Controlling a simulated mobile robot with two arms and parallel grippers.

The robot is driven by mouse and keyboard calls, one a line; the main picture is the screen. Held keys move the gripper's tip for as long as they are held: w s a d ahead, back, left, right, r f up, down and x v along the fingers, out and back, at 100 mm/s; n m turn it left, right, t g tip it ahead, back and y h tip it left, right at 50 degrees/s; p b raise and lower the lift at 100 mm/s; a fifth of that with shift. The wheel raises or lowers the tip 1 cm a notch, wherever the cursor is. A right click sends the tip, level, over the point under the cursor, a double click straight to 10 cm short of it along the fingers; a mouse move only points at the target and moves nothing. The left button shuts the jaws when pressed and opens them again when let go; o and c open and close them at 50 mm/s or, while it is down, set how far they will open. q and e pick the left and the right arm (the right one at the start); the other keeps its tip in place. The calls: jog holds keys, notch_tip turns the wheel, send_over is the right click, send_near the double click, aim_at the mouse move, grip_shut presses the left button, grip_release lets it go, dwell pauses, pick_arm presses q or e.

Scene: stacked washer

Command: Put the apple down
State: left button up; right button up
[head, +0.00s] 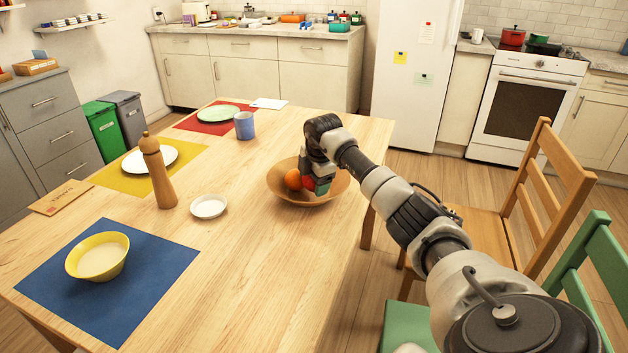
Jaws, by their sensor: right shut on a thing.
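My right gripper (315,182) reaches down into a wooden bowl (288,198) on the dining table, its fingers low inside the rim. It is shut on the apple (308,183), which shows only as a small red patch between the gripper and the orange. The gripper hides most of the apple, and I cannot tell whether it touches the bowl's bottom. An orange (293,180) lies in the bowl just left of the apple. My left gripper is out of view.
The wooden table (250,250) also bears a pepper mill (158,172), a small white dish (208,206), a blue cup (245,126), and a yellow bowl (97,258) on a blue mat. A wooden chair (540,185) and a green chair (580,255) stand at right.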

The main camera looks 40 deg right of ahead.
jog(key=shift+f, duration=0.15)
jog(key=shift+s+a+f, duration=0.1)
jog(key=shift+s+f, duration=0.05)
jog(key=shift+f, duration=0.2)
jog(key=shift+s+f, duration=0.15)
jog(key=o, duration=0.7)
jog(key=shift+a+f, duration=0.1)
jog(key=shift+r, duration=0.25)
jog(key=v, duration=0.7)
jog(key=w+v, duration=0.1)
jog(key=v, duration=0.3)
jog(key=shift+r+p, duration=0.2)
jog(key=shift+p, duration=0.15)
jog(key=shift+s+r, duration=0.15)
jog(key=shift+r, duration=0.45)
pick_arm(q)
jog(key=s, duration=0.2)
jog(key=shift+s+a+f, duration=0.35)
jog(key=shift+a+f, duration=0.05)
pick_arm(e)
jog(key=shift+s+r, duration=0.1)
jog(key=shift+r, duration=0.05)
